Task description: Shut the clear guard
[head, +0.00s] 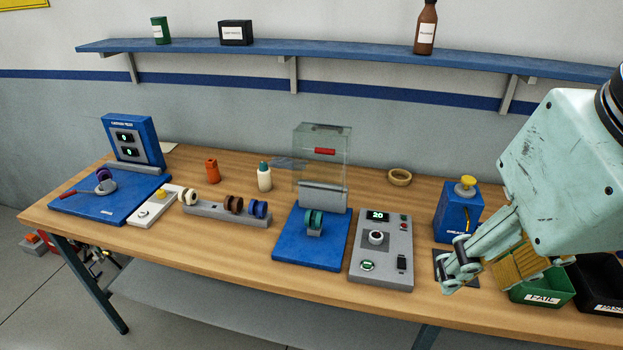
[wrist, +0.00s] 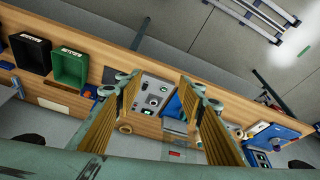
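The clear guard (head: 322,145) stands raised and upright at the back of a blue test base (head: 290,247) in the head view. A red handle (head: 325,151) is on its upper panel. A teal caster wheel (head: 314,221) sits on the base in front of it, uncovered. My gripper (head: 461,264) is at the right, above the bench front, well to the right of the guard and apart from it. In the wrist view my gripper (wrist: 157,82) has its fingers spread with nothing held between them. The guard is hard to make out there.
A grey control panel (head: 381,248) showing 20 lies between the guard and my gripper. A blue grease dispenser (head: 457,212) stands behind my gripper. A green FAIL bin (head: 545,288) is at the right.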

